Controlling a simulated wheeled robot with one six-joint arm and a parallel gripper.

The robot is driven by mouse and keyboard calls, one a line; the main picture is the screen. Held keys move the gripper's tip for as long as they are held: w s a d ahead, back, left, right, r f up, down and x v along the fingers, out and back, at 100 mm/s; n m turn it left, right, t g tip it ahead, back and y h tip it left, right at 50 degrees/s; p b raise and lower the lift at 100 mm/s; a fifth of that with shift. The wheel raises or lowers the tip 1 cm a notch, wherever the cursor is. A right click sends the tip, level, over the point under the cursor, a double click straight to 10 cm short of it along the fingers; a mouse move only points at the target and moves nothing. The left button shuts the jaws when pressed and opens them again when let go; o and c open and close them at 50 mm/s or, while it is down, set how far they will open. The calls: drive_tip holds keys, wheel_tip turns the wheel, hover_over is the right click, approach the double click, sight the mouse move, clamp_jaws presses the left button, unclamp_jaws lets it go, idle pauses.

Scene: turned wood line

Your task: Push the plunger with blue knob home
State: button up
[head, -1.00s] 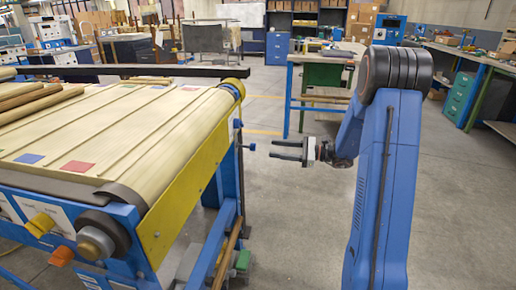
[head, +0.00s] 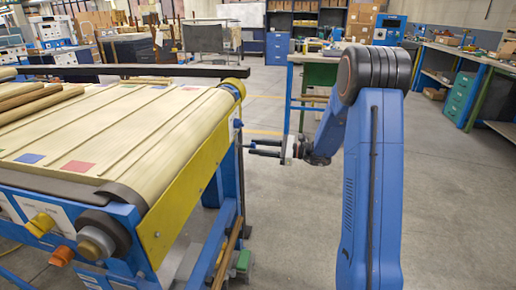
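A small blue knob (head: 238,123) shows at the right side of the conveyor frame, near the far end of the yellow side plate. A second small blue knob on a short rod (head: 251,146) sticks out to the right just below it. My gripper (head: 252,148) points left at this lower knob. Its two dark fingers are apart, one above the other, with their tips at or very near the knob. I cannot tell whether they touch it. The knob is partly lost against the fingertips. Nothing is clearly held.
The wooden-slatted conveyor (head: 110,125) with its yellow side plate (head: 190,180) fills the left. A yellow knob (head: 40,224) and an orange knob (head: 62,256) sit at its near end. The floor at right is clear.

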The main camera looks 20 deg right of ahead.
sight(250, 146)
clamp_jaws()
drive_tip(key=shift+x, duration=1.6)
drive_tip(key=shift+o, duration=2.2)
unclamp_jaws()
drive_tip(key=shift+a, duration=0.15)
drive_tip(key=v, duration=1.7)
